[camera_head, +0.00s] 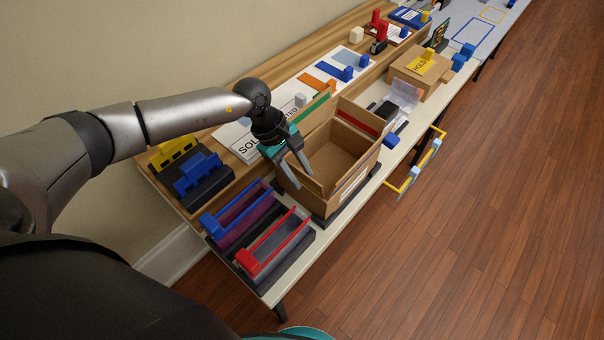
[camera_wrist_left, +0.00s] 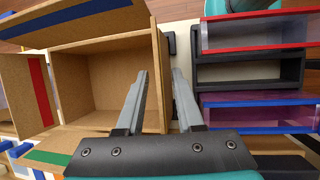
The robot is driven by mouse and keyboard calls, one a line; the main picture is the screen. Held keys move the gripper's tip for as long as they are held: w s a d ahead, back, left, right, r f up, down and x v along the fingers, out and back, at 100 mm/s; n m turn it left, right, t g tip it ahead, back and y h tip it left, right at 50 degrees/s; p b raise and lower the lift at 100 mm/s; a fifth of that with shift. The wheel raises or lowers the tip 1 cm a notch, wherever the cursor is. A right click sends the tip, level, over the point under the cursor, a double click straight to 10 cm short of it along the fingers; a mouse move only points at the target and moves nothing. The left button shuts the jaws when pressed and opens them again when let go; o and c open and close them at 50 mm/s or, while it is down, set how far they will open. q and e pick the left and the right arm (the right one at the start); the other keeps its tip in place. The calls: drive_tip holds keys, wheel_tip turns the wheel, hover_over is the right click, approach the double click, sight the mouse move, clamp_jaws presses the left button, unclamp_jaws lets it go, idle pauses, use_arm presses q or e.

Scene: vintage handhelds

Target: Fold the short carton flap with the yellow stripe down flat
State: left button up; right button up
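The brown carton (camera_head: 337,158) stands open on the table, its inside empty where I can see. Its far short flap has a red stripe (camera_head: 357,122) and stands up. One long flap has a green stripe (camera_wrist_left: 48,157); the opposite one has a blue stripe (camera_wrist_left: 68,14). The near short flap (camera_head: 306,185) looks upright, almost edge-on; I see no yellow stripe in either view. My left gripper (camera_head: 297,175) is at this near end, fingers apart. In the left wrist view the fingers (camera_wrist_left: 160,75) straddle the near edge; contact is unclear. My right gripper is not in view.
Blue-handled (camera_head: 236,215) and red-handled (camera_head: 275,244) bins stand in front of the carton's near end. Yellow and blue items sit in a dark rack (camera_head: 195,175) at left. The wall is behind.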

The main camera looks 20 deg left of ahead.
use_arm(q)
drive_tip(key=shift+d+f, duration=0.25)
drive_tip(key=shift+f, duration=0.35)
clamp_jaws()
